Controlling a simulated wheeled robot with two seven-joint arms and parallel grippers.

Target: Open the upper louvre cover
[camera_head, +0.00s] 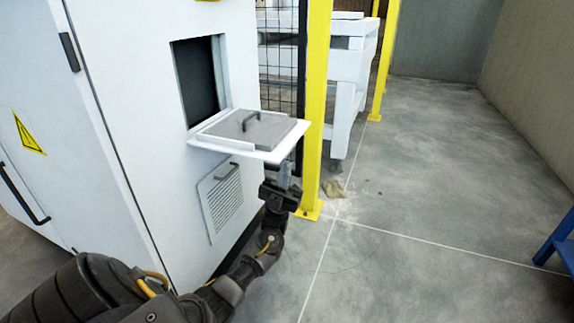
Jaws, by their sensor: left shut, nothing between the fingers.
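A white flap (201,143) stands out level from the cabinet wall, just below a dark square opening (197,82); it looks like the upper louvre cover, swung down. A grey panel (272,130) with a dark handle (246,121) lies on top of it. My left gripper (284,174) is shut and empty, pointing up just under the flap's outer right part. I cannot tell whether its fingertips touch the flap. My right gripper is not in view.
A lower louvred cover (222,200) with a dark handle lies flat on the white cabinet (125,60). A yellow post (315,100) stands close behind the gripper. A crumpled tan scrap (333,188) lies on the floor. Open floor extends right.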

